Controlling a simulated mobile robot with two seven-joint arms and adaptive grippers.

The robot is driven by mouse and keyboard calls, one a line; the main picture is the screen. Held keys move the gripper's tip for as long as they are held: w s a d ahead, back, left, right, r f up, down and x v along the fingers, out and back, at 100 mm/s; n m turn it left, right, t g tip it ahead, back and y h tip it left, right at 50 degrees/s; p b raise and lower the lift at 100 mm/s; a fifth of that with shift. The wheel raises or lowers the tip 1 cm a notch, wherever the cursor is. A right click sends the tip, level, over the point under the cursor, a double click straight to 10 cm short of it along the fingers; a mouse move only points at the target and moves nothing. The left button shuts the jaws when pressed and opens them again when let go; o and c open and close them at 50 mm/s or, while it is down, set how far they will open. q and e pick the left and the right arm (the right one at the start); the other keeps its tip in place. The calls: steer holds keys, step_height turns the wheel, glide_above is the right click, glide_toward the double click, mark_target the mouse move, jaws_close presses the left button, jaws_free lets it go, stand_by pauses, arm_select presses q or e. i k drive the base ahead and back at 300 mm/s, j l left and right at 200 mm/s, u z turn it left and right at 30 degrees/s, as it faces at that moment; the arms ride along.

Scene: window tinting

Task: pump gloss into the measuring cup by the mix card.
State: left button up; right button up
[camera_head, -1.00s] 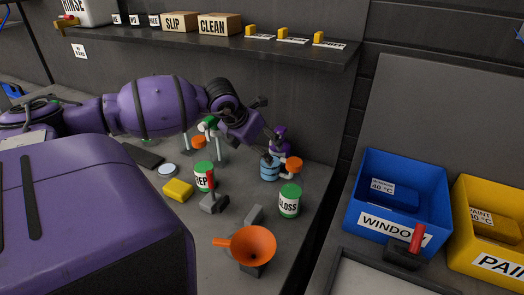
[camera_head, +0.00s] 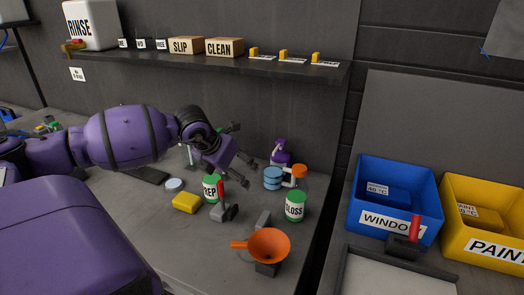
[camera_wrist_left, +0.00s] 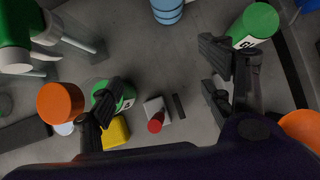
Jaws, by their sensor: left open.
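A container labelled GLOSS (camera_head: 295,208) with a green top stands on the bench right of my left gripper; it also shows at the upper right of the left wrist view (camera_wrist_left: 255,25). An orange-topped item (camera_head: 299,171) stands behind it. My left gripper (camera_head: 249,172) is open and empty above the bench, left of a blue banded jar (camera_head: 272,178). In the left wrist view its fingers (camera_wrist_left: 165,105) are spread with bench between them. I cannot pick out the measuring cup or the mix card with certainty. My right gripper is not in view.
A partly hidden green-topped container (camera_head: 212,188), a yellow block (camera_head: 186,203), a red-handled tool (camera_head: 222,208) and an orange funnel (camera_head: 268,245) crowd the bench. A purple bottle (camera_head: 281,152) stands at the back wall. Blue (camera_head: 393,205) and yellow (camera_head: 485,225) bins are right.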

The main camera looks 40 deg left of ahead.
mark_target(280, 142)
steer(key=u, duration=0.75)
steer(key=i+l+u, duration=0.2)
steer(key=u, duration=0.3)
steer(key=i+l, duration=0.05)
steer(key=i, duration=0.05)
